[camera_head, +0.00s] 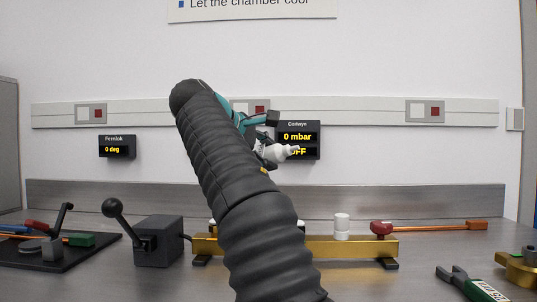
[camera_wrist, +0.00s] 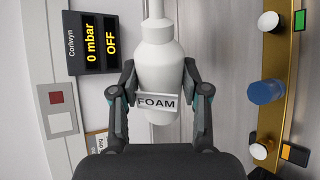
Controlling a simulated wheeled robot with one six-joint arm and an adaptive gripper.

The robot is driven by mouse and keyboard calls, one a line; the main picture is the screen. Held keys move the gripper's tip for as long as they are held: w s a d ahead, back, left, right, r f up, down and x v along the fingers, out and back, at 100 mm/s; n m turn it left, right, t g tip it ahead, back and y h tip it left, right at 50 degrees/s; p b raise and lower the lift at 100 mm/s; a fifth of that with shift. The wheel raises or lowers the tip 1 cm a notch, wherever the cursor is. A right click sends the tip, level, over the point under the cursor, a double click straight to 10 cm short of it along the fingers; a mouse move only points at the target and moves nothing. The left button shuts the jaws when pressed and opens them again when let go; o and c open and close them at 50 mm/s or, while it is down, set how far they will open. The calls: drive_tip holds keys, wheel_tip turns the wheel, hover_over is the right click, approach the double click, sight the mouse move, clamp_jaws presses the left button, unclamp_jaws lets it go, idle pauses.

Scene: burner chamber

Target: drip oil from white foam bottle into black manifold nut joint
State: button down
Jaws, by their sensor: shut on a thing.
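The white foam bottle (camera_wrist: 156,68), with a label reading FOAM, is held between the two fingers of my gripper (camera_wrist: 160,85) in the wrist view. In the head view the bottle (camera_head: 276,152) is tilted, its nozzle pointing right, well above the bench. My gripper (camera_head: 262,130) is partly hidden behind my dark arm there. The gold manifold (camera_head: 350,246) lies on the bench below, its middle hidden by my arm. It also shows along the right of the wrist view (camera_wrist: 272,140). I cannot pick out a black nut joint in either view.
A blue cap (camera_wrist: 265,91) sits on the manifold. A white cylinder (camera_head: 342,227) and a red knob (camera_head: 381,228) are at its right part. A grey lever box (camera_head: 158,242) stands left, beside a dark tool tray (camera_head: 60,255). Green-handled pliers (camera_head: 470,284) lie front right.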

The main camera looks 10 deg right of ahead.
drive_tip(key=shift+n+h, duration=0.3)
drive_tip(key=shift+n, duration=0.1)
drive_tip(key=shift+w+a+f+n+g+h, duration=0.1)
drive_tip(key=shift+n+g+h, duration=0.4)
drive_tip(key=shift+n, duration=0.1)
drive_tip(key=shift+n+g+h, duration=0.3)
drive_tip(key=shift+n+h, duration=0.5)
drive_tip(key=shift+n, duration=0.2)
drive_tip(key=n+h, duration=0.2)
drive_tip(key=n, duration=0.1)
drive_tip(key=shift+n, duration=0.3)
